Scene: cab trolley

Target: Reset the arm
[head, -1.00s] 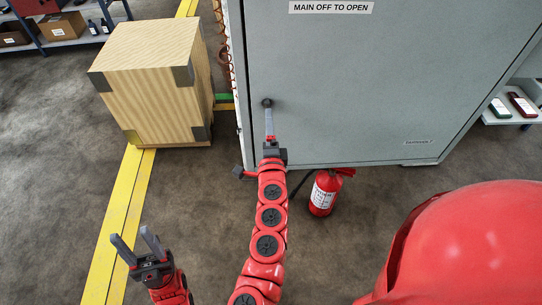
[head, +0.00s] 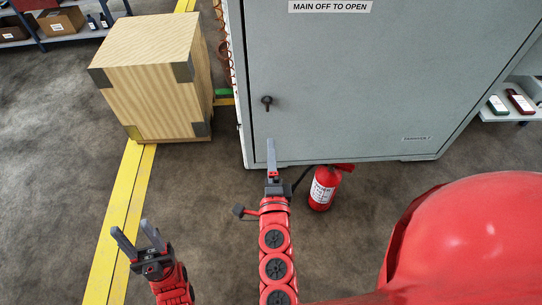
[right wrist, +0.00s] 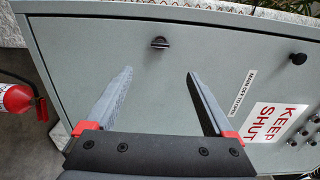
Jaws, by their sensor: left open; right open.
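My right gripper (head: 272,158) reaches up the middle of the head view, in front of the lower left of the grey cabinet door (head: 360,85). In the right wrist view its two fingers (right wrist: 158,95) are spread with nothing between them. The small black door handle (head: 267,101) is beyond the fingertips and apart from them. It also shows in the right wrist view (right wrist: 160,42). The door looks shut. My left gripper (head: 138,239) is open and empty at the lower left, above the floor.
A wooden crate (head: 150,85) stands left of the cabinet, beside a yellow floor line (head: 121,220). A red fire extinguisher (head: 323,188) stands by the cabinet's foot, close to the right of my right arm. Shelves are at the upper left (head: 75,35) and right edge.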

